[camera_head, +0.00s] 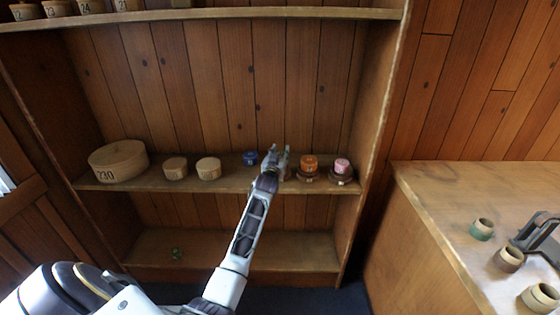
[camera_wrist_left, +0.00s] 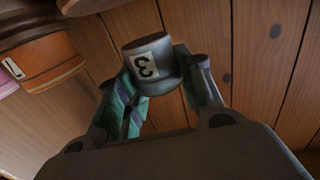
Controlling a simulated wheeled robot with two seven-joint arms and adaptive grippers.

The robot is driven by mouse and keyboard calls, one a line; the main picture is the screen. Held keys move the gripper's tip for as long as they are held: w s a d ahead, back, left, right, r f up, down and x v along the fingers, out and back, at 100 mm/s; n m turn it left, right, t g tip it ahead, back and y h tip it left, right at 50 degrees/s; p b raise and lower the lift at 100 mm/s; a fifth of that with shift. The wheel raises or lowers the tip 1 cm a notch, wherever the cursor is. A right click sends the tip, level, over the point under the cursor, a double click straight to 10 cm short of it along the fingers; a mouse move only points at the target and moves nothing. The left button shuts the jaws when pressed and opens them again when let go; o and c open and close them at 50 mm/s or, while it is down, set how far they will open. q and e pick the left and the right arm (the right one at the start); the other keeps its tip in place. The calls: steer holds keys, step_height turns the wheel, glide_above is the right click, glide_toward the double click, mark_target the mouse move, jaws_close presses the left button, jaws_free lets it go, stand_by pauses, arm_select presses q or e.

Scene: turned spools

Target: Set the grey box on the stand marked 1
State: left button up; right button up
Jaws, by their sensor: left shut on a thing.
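The grey box (camera_wrist_left: 150,70) is a small round tub with a white label reading 3, seen upside down in the left wrist view. My left gripper (camera_wrist_left: 165,90) is shut on it, a finger on each side. In the head view this gripper (camera_head: 277,160) is at the middle shelf, between a blue box (camera_head: 250,158) and an orange box (camera_head: 308,162); the grey box is hard to make out there. The orange box and a pink box (camera_head: 342,165) sit on dark brown round stands (camera_head: 340,179). The stands' numbers are too small to read. My right gripper is not seen.
A large pale round box marked 230 (camera_head: 118,162) and two small pale boxes (camera_head: 175,168) stand left on the shelf (camera_head: 225,186). Numbered pots line the upper shelf (camera_head: 200,14). A counter (camera_head: 430,200) at right holds several spools (camera_head: 482,229) and a dark metal object (camera_head: 535,232).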

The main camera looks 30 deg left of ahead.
arm_select(q)
steer(key=shift+f, duration=1.5)
steer(key=shift+f+b, duration=0.1)
steer(key=shift+b, duration=0.2)
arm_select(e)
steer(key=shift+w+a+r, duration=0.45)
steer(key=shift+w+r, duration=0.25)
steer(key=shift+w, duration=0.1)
arm_select(q)
steer(key=o, duration=0.9)
steer(key=shift+c, duration=0.2)
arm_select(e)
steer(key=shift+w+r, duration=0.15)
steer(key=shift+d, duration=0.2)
